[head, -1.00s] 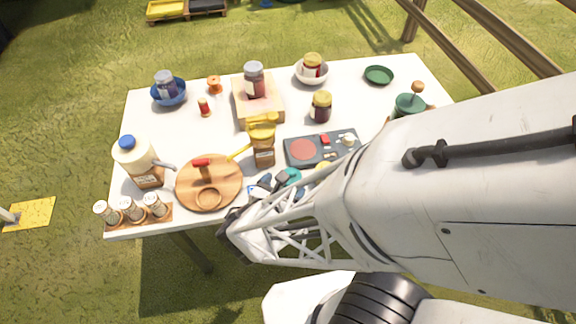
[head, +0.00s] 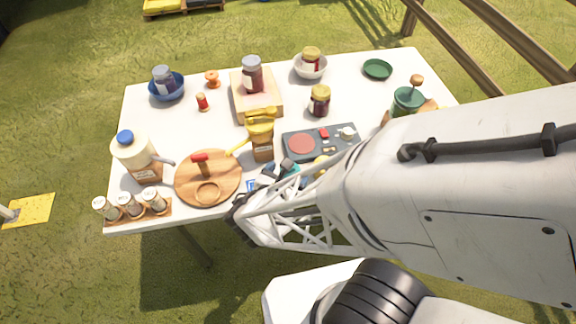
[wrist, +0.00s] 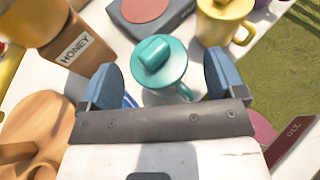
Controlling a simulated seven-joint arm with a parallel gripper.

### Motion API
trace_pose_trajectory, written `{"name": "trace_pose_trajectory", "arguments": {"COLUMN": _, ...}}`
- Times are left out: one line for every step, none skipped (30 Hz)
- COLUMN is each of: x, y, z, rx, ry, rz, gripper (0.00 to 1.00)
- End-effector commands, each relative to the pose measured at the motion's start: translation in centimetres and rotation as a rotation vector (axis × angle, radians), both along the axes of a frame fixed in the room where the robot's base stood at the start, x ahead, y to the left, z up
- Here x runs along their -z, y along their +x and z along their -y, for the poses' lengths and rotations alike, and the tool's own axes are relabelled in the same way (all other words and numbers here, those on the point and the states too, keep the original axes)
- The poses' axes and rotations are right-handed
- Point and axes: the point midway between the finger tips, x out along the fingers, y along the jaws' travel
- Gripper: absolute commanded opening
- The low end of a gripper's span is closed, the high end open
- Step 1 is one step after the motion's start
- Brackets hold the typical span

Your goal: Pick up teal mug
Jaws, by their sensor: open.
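The teal mug (wrist: 172,82) stands upright in the middle of the wrist view, with its handle on the side nearest my gripper. A small teal rounded piece shows at its top; I cannot tell whether it is part of the mug. My gripper (wrist: 162,82) is open, with one blue finger on each side of the mug's near side and visible gaps between. In the head view, a bit of teal (head: 296,169) shows by my gripper (head: 276,172) at the table's front edge, mostly hidden by my arm.
A honey container (wrist: 78,46) stands close left of the mug and a yellow mug (wrist: 222,22) at its upper right. A round wooden board (head: 222,185) lies to the left. A dark hotplate (head: 340,140) lies behind. A dark red item (wrist: 292,146) lies at lower right.

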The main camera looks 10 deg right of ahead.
Motion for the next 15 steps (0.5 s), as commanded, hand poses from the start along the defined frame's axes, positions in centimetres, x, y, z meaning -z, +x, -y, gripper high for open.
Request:
{"name": "trace_pose_trajectory", "arguments": {"x": 0.1, "y": 0.2, "z": 0.2, "rx": 0.001, "ry": 0.000, "rz": 0.001, "gripper": 0.89}}
{"name": "trace_pose_trajectory", "arguments": {"x": 0.1, "y": 0.4, "z": 0.3, "rx": 0.001, "ry": 0.000, "rz": 0.001, "gripper": 0.89}}
{"name": "trace_pose_trajectory", "arguments": {"x": 0.2, "y": 0.6, "z": 0.4, "rx": 0.002, "ry": 0.001, "rz": 0.002, "gripper": 0.89}}
{"name": "trace_pose_trajectory", "arguments": {"x": 0.3, "y": 0.7, "z": 0.5, "rx": 0.002, "ry": 0.001, "rz": 0.002, "gripper": 0.89}}
{"name": "trace_pose_trajectory", "arguments": {"x": 0.4, "y": 0.9, "z": 0.6, "rx": 0.002, "ry": 0.001, "rz": 0.002, "gripper": 0.89}}
{"name": "trace_pose_trajectory", "arguments": {"x": 0.5, "y": 1.0, "z": 0.7, "rx": 0.002, "ry": 0.001, "rz": 0.001, "gripper": 0.89}}
{"name": "trace_pose_trajectory", "arguments": {"x": 0.5, "y": 1.1, "z": 0.8, "rx": 0.001, "ry": 0.001, "rz": 0.001, "gripper": 0.89}}
{"name": "trace_pose_trajectory", "arguments": {"x": 0.6, "y": 1.2, "z": 0.9, "rx": 0.001, "ry": 0.001, "rz": 0.001, "gripper": 0.89}}
{"name": "trace_pose_trajectory", "arguments": {"x": 0.6, "y": 1.3, "z": 1.0, "rx": 0.001, "ry": 0.001, "rz": 0.001, "gripper": 0.89}}
{"name": "trace_pose_trajectory", "arguments": {"x": 0.7, "y": 1.4, "z": 1.0, "rx": 0.001, "ry": 0.001, "rz": 0.002, "gripper": 0.89}}
{"name": "trace_pose_trajectory", "arguments": {"x": 0.7, "y": 1.4, "z": 1.1, "rx": 0.001, "ry": 0.001, "rz": 0.001, "gripper": 0.89}}
{"name": "trace_pose_trajectory", "arguments": {"x": 0.7, "y": 1.5, "z": 1.1, "rx": 0.001, "ry": 0.001, "rz": 0.001, "gripper": 0.89}}
{"name": "trace_pose_trajectory", "arguments": {"x": 0.7, "y": 1.5, "z": 1.2, "rx": 0.001, "ry": 0.001, "rz": 0.001, "gripper": 0.89}}
{"name": "trace_pose_trajectory", "arguments": {"x": 0.8, "y": 1.6, "z": 1.2, "rx": 0.001, "ry": 0.001, "rz": 0.001, "gripper": 0.89}}
{"name": "trace_pose_trajectory", "arguments": {"x": 0.8, "y": 1.6, "z": 1.2, "rx": 0.000, "ry": 0.002, "rz": 0.001, "gripper": 0.89}}
